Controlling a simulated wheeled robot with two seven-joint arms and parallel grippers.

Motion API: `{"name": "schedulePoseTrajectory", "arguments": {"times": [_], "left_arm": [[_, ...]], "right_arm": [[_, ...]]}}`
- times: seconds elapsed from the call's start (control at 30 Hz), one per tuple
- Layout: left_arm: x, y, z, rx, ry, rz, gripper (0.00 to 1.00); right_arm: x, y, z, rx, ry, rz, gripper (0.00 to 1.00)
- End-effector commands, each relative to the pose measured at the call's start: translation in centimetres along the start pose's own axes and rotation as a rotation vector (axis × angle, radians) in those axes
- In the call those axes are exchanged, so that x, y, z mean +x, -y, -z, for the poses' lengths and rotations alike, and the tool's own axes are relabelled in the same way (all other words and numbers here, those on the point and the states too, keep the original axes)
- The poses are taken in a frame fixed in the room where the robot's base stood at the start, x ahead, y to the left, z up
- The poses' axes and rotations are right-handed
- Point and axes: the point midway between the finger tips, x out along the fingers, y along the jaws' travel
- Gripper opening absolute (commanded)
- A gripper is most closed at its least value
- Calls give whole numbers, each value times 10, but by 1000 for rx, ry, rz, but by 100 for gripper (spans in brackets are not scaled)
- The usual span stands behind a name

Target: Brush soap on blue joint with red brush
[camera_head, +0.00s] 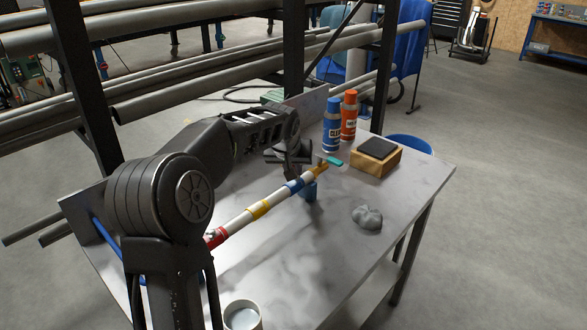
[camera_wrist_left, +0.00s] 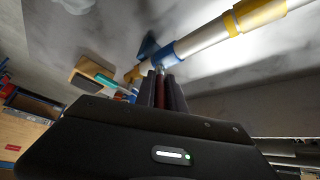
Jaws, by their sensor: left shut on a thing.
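A white pipe with coloured joints runs diagonally over the table. Its blue joint (camera_head: 294,186) lies between the yellow joint (camera_head: 259,209) and the brass end; the blue joint also shows in the wrist view (camera_wrist_left: 166,54). My left gripper (camera_wrist_left: 166,92) is shut on the red brush (camera_wrist_left: 160,92), of which a dark red handle strip shows between the fingers. The brush's pale tip is right at the blue joint; I cannot tell whether it touches. In the head view the gripper (camera_head: 294,172) is behind the pipe, and the brush is hidden. My right gripper is not in view.
A cup (camera_head: 242,316) stands at the table's near edge. A grey lump (camera_head: 367,217), a teal item (camera_head: 334,161), a wooden block with a dark pad (camera_head: 377,158), a blue can (camera_head: 332,125) and an orange can (camera_head: 349,116) are to the right. Pipe racks stand behind.

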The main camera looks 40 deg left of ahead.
Motion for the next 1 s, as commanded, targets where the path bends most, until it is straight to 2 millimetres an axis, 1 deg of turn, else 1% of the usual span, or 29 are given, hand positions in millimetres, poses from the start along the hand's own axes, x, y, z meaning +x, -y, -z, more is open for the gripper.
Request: {"name": "schedulePoseTrajectory", "arguments": {"times": [0.3, 0.67, 1.0], "left_arm": [[-6, 7, -8, 0, 2, 1, 0], [-8, 8, -9, 0, 1, 1, 0], [-12, 15, -18, -1, 0, 0, 0]], "right_arm": [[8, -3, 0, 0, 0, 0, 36], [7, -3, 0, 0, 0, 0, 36], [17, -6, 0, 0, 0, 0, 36]]}}
